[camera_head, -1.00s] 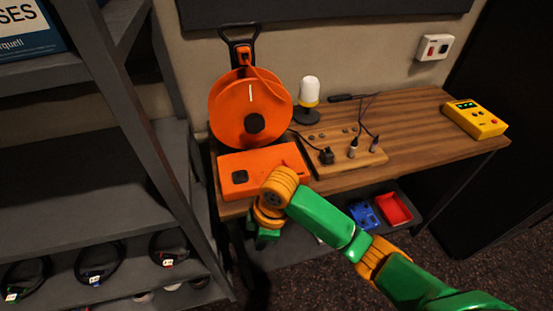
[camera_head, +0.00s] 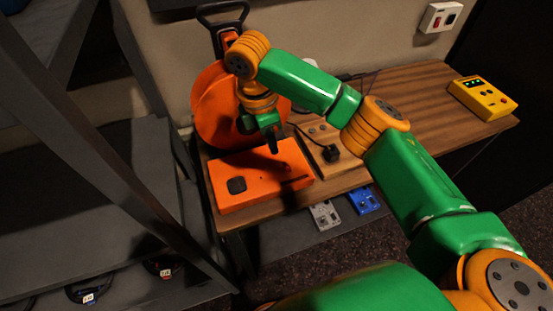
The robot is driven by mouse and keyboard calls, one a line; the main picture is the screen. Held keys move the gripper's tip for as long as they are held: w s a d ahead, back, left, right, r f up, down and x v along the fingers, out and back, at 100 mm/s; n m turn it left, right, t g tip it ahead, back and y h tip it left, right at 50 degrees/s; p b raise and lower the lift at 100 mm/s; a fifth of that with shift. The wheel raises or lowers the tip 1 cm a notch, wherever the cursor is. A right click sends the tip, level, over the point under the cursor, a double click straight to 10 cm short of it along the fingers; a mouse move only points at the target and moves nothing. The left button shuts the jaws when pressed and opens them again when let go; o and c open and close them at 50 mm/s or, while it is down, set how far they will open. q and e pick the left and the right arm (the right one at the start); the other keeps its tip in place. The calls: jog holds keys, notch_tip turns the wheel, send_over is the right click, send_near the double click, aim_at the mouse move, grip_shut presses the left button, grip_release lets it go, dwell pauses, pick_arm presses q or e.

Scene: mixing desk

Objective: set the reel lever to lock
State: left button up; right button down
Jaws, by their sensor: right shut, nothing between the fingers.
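The orange cable reel (camera_head: 212,110) stands at the left end of the wooden desk, with an orange box-shaped base (camera_head: 240,203) in front of it. My right gripper (camera_head: 272,148) points down over the base, in front of the reel disc. It is shut and empty, close above the top of the base. Whether it touches anything there I cannot tell. My gripper and arm cover part of the disc and its hub. I cannot make out the lever clearly or its setting. My left gripper is not in view.
A wooden block with a black plug (camera_head: 332,154) lies right of the base, partly behind my arm. A yellow box (camera_head: 483,97) sits at the desk's right end. A grey shelf (camera_head: 90,190) stands close at left. Below the desk lie blue (camera_head: 364,201) and grey (camera_head: 324,214) items.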

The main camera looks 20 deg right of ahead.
jog(key=p, duration=0.2)
send_over(279, 172)
jog(key=f, duration=0.9)
jog(key=shift+s+a, duration=0.1)
jog(key=shift+a, duration=0.25)
jog(key=shift+f, duration=0.65)
jog(key=shift+b, duration=0.3)
